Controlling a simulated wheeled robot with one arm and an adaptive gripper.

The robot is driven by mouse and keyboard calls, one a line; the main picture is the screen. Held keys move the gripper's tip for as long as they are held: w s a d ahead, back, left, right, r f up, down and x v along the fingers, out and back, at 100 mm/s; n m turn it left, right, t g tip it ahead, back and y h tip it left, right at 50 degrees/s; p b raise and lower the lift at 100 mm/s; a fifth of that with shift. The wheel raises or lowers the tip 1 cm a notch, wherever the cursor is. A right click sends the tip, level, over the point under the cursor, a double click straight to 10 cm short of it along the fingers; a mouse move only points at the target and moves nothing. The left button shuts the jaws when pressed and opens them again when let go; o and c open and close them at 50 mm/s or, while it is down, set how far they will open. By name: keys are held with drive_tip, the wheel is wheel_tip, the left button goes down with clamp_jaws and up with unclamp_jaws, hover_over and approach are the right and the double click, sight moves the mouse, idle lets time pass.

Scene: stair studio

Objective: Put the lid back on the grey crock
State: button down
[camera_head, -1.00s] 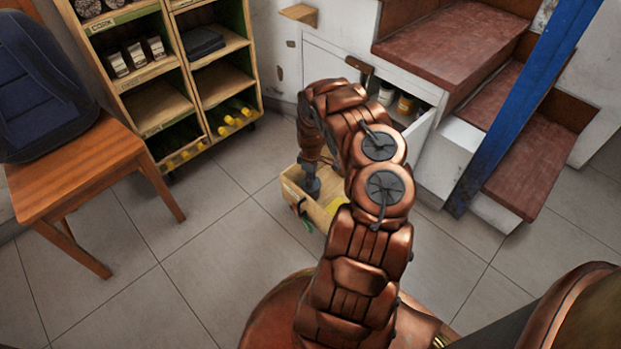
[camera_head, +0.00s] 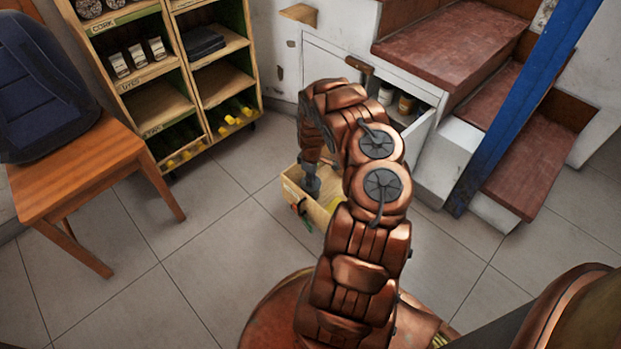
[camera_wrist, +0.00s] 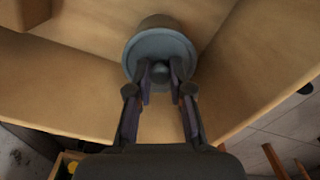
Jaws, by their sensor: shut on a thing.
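My gripper (camera_head: 311,187) reaches down into an open wooden box on the floor, its tips hidden by the arm and box in the head view. In the wrist view, my gripper (camera_wrist: 160,78) has its fingers closed on the dark round knob of a blue-grey round lid (camera_wrist: 132,58). A dull grey-brown rounded body (camera_wrist: 158,22) shows just beyond the lid, likely the crock. I cannot tell whether the lid rests on it or is a little apart. In the head view the lid and crock are hidden.
A shelf (camera_head: 160,103) and a chair (camera_head: 75,172) are at left, red steps (camera_head: 455,50) at right. The floor at lower left is clear.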

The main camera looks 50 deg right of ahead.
idle(0.3)
drive_tip(key=c, duration=0.5)
unclamp_jaws()
drive_tip(key=shift+r, duration=0.1)
drive_tip(key=shift+r+p, duration=3.45)
drive_tip(key=shift+p, duration=0.25)
clamp_jaws()
